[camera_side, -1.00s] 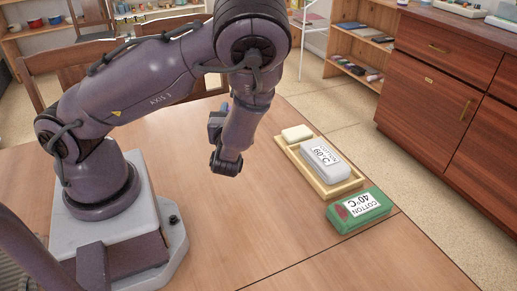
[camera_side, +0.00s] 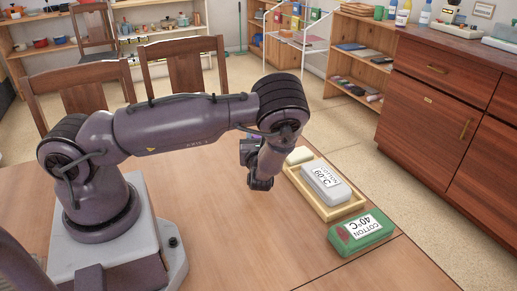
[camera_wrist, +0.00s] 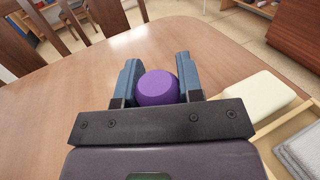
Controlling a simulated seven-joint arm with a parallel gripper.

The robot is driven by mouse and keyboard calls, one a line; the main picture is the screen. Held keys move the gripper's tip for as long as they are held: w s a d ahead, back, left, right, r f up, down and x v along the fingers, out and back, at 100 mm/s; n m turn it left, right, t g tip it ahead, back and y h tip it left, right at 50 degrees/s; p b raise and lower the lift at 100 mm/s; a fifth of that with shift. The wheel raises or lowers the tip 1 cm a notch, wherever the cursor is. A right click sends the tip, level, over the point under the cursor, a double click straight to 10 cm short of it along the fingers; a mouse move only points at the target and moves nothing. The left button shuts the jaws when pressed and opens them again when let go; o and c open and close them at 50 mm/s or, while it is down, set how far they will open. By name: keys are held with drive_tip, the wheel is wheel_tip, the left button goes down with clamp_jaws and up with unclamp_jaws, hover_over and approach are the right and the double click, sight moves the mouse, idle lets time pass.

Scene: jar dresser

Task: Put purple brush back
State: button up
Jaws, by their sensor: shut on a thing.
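My gripper (camera_wrist: 157,60) is shut on the purple brush (camera_wrist: 158,88). In the wrist view, a rounded purple end shows between the two blue fingers; the rest of the brush is hidden. In the side view, my gripper (camera_side: 260,183) is above the table, just left of the wooden tray (camera_side: 331,214). The brush cannot be made out there. The cream block (camera_wrist: 258,97) and the tray (camera_wrist: 287,127) lie right of my gripper in the wrist view.
A green block (camera_side: 361,233) labelled COTTON 40°C lies on the table beside the tray's near end. The table (camera_side: 260,245) is clear in front of my gripper. Wooden chairs (camera_side: 181,75) stand behind the table, and a dresser (camera_side: 440,110) stands to the right.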

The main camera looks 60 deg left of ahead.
drive_tip(key=shift+w+a+f, duration=0.1)
drive_tip(key=shift+w+f, duration=0.05)
drive_tip(key=shift+f, duration=0.8)
drive_tip(key=shift+w+f, duration=0.1)
drive_tip(key=shift+f, duration=0.85)
drive_tip(key=o, duration=0.9)
drive_tip(key=shift+f, duration=0.1)
drive_tip(key=shift+o, duration=0.2)
